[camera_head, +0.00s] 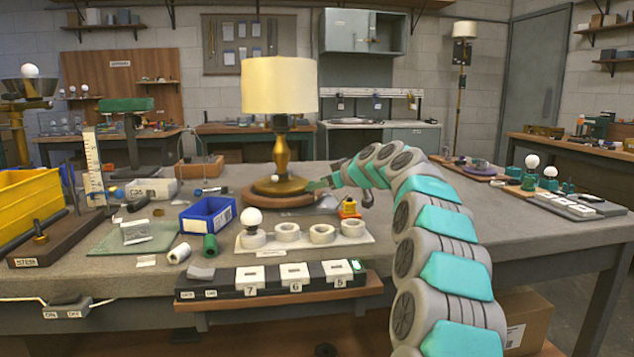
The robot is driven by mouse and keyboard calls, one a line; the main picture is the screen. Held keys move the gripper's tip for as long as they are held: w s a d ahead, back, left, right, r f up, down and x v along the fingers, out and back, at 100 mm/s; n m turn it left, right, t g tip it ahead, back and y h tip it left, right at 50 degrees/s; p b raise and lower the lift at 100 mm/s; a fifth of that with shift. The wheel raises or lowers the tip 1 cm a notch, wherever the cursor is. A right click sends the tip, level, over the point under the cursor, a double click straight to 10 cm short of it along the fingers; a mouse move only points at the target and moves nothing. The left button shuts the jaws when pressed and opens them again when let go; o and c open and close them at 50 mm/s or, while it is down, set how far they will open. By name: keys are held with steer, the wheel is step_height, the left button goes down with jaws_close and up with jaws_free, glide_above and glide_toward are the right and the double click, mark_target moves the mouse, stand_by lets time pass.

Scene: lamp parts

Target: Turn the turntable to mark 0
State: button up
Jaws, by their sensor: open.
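The turntable (283,200) is a low round brown disc on the grey workbench. A brass lamp (281,155) with a cream shade stands upright on it, its round base covering most of the disc's top. No mark numbers are legible on the turntable. My gripper (318,186) is at the right edge of the turntable, low and close to the lamp's base. It is open, with nothing seen between its fingers. I cannot tell whether it touches the disc or the lamp base. My arm reaches in from the right.
A blue bin (208,215) stands left of the turntable. In front are a white holder (304,239) with a bulb and rings, and a black strip of numbered blocks (270,279). A small yellow-and-red object (348,208) sits near my arm.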

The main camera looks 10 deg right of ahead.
steer(key=shift+x, duration=0.85)
jaws_close()
stand_by(0.8)
